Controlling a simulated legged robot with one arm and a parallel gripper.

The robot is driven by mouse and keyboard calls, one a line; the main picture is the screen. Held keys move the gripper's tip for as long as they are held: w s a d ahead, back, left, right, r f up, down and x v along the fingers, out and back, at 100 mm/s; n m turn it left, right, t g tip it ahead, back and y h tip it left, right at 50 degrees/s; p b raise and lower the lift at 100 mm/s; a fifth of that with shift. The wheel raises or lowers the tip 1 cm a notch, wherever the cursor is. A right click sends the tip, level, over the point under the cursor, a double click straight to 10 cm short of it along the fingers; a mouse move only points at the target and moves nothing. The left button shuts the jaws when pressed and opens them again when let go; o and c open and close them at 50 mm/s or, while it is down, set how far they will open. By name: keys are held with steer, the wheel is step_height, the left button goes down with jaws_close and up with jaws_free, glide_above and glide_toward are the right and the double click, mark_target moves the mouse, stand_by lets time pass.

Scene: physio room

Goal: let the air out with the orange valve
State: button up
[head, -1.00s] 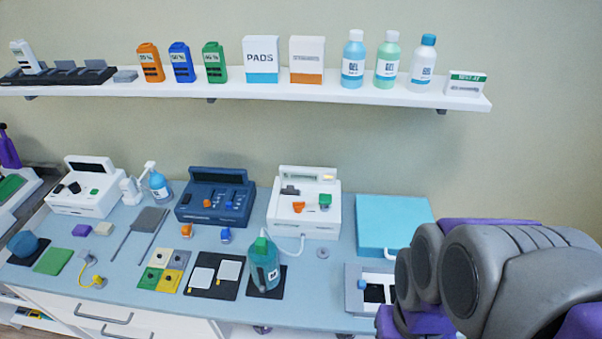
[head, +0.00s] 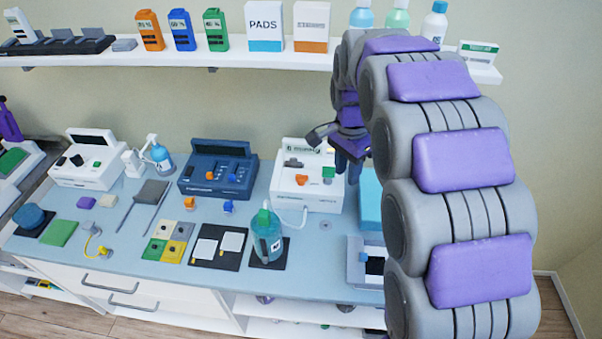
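The white device (head: 297,200) stands at the back of the counter, left of my arm. An orange part (head: 301,180), which looks like the valve, is on its front, with a green part (head: 328,172) to its right. A pale tube (head: 291,212) runs from the device toward the teal bottle (head: 267,238). My gripper (head: 338,150) hangs at the device's right side, in front of its right edge, and hides part of it. Its dark fingers are small and partly overlapped by my arm, so I cannot tell whether they are open. I see no contact with the orange part.
A blue device (head: 217,172) with orange controls stands to the left. A shelf (head: 270,59) with boxes and bottles runs above. A turquoise case (head: 370,200) is partly behind my arm. Pads (head: 205,249) lie on the counter front.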

steer(key=w+a+f+m, duration=0.3)
steer(key=w+a+f, duration=0.25)
steer(key=w, duration=0.45)
steer(key=m, duration=0.3)
glide_above(301, 175)
steer(key=shift+t, duration=0.3)
step_height(301, 175, down, 6)
steer(key=shift+w+r, duration=0.1)
steer(key=shift+r, duration=0.1)
steer(key=shift+f+b, duration=0.9)
steer(key=shift+f, duration=2.95)
jaws_close()
steer(key=shift+r, duration=0.1)
